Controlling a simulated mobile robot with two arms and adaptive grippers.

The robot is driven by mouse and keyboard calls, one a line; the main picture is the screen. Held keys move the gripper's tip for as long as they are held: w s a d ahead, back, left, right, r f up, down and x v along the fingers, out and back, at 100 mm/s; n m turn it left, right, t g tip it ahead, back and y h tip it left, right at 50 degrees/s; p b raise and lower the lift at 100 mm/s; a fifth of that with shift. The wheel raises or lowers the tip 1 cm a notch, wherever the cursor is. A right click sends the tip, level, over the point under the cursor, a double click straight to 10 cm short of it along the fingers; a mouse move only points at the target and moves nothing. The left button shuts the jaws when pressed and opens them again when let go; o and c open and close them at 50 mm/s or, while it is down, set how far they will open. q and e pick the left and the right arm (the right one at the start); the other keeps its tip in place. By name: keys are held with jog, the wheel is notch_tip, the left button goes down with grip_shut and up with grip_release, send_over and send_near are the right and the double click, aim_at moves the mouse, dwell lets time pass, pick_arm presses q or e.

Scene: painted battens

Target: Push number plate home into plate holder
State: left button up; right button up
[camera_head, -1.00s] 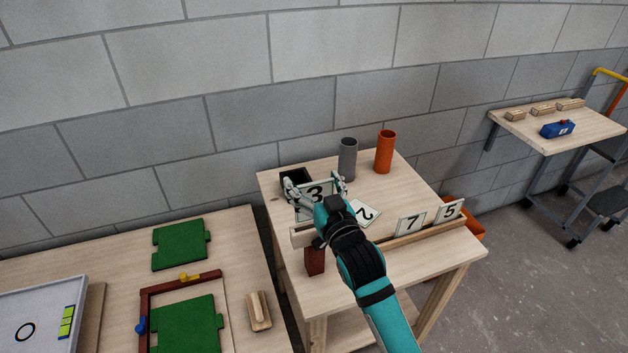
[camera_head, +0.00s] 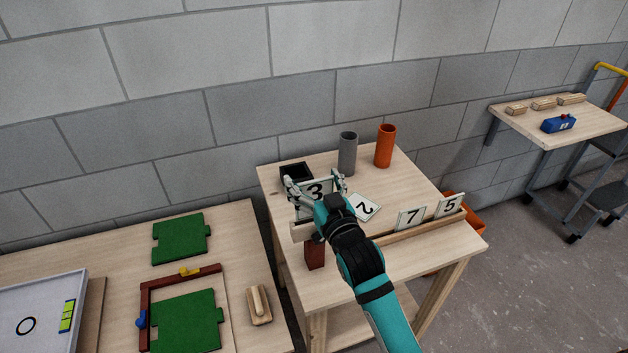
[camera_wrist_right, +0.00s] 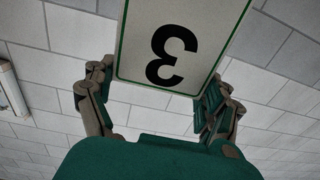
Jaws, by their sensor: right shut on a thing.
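My right gripper (camera_head: 316,188) is shut on a white number plate marked 3 (camera_head: 316,191), with a finger at each side edge. The plate is upright above the left end of the wooden plate holder (camera_head: 427,236). In the right wrist view the plate (camera_wrist_right: 180,45) shows close up, upside down, between the fingers of the gripper (camera_wrist_right: 152,100). The arm hides the plate's lower edge in the head view, so I cannot tell whether it touches the holder. Plates 7 (camera_head: 411,218) and 5 (camera_head: 450,205) stand in the holder's right part. My left gripper is not in view.
Plate 2 (camera_head: 365,206) lies flat behind the holder. A black box (camera_head: 296,170), a grey cylinder (camera_head: 347,153) and an orange cylinder (camera_head: 385,146) stand at the back. A dark red block (camera_head: 314,255) is in front of the holder's left end.

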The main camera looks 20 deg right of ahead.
jog(key=shift+p, duration=0.45)
dwell(1.1)
jog(key=shift+f+b, duration=1.9)
jog(key=shift+f, duration=0.95)
jog(key=o, duration=1)
jog(key=shift+s, duration=0.1)
jog(key=s, duration=1.2)
jog(key=shift+d, duration=0.4)
